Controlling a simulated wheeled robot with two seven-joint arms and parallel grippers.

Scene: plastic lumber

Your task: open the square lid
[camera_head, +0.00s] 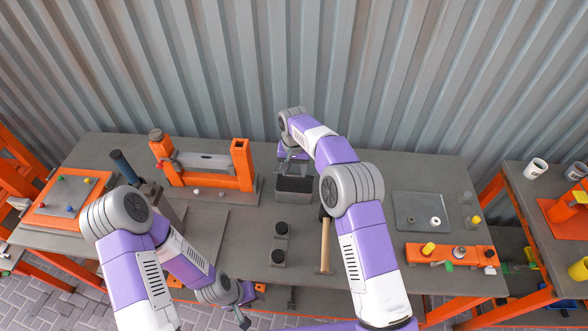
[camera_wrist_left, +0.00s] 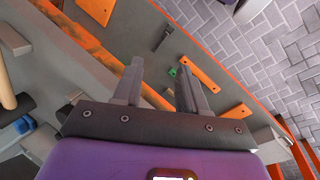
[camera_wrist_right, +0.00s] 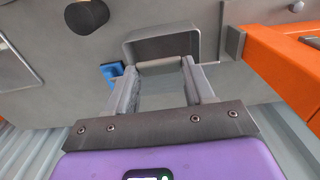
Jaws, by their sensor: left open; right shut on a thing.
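The grey square box (camera_head: 294,188) stands on the table at the back middle, in front of the corrugated wall. It also shows in the right wrist view (camera_wrist_right: 165,45). My right gripper (camera_head: 291,156) is at the box's far side, its fingers (camera_wrist_right: 160,70) closed on a light grey bar at the box's edge. I take this bar to be part of the square lid (camera_wrist_right: 160,66); how far the lid is raised is hard to tell. My left gripper (camera_head: 243,316) is low at the table's front edge, open and empty, as the left wrist view (camera_wrist_left: 160,72) shows.
An orange frame (camera_head: 203,180) stands left of the box. Two black knobs (camera_head: 281,228) and a wooden-handled hammer (camera_head: 326,245) lie in front of it. A grey plate (camera_head: 419,212) and an orange block with fittings (camera_head: 452,255) are at the right. Bare tabletop (camera_head: 375,185) lies right of my right forearm.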

